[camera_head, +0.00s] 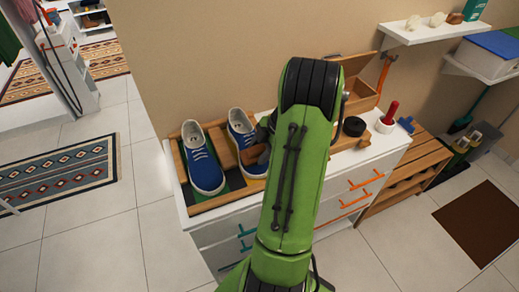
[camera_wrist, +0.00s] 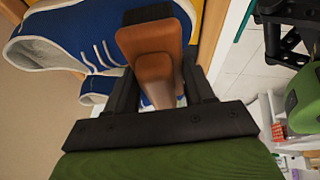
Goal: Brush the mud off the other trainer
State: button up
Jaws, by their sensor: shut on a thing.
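Two blue trainers with white soles and laces stand side by side in a wooden-edged tray (camera_head: 215,206) on the white cabinet. The left trainer (camera_head: 204,166) shows whole; the right trainer (camera_head: 238,126) is partly covered by a wooden brush (camera_head: 255,154) and my arm. My gripper (camera_wrist: 160,92) is shut on the brush, whose wooden body (camera_wrist: 153,42) fills the middle of the wrist view. The brush lies over or against a blue trainer (camera_wrist: 70,38) there; I cannot tell whether they touch. My fingertips are mostly hidden in the head view. No mud is clearly visible.
A slatted wooden rack (camera_head: 418,160) adjoins the cabinet. A wall shelf (camera_head: 430,33) is above.

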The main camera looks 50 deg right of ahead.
jog(key=shift+w+d+r+p, duration=0.35)
jog(key=shift+w+d, duration=0.1)
jog(key=shift+w, duration=0.3)
jog(key=shift+w+d+r+p, duration=0.2)
jog(key=shift+w+d+p, duration=0.15)
jog(key=shift+w, duration=0.35)
jog(key=shift+s+a+f+b, duration=0.15)
jog(key=shift+s+f+b, duration=0.25)
jog(key=shift+b, duration=0.35)
jog(key=shift+s+a+f+b, duration=0.1)
jog(key=shift+s+a+b, duration=0.3)
jog(key=shift+s+b, duration=0.25)
jog(key=shift+s+a+f+b, duration=0.1)
jog(key=shift+s+a+b, duration=0.25)
jog(key=shift+s+b, duration=0.25)
jog(key=shift+r, duration=0.15)
notch_tip(320, 180, up, 8)
jog(key=s+a+p, duration=0.1)
jog(key=p, duration=0.3)
jog(key=shift+s+f, duration=0.2)
jog(key=shift+s, duration=0.15)
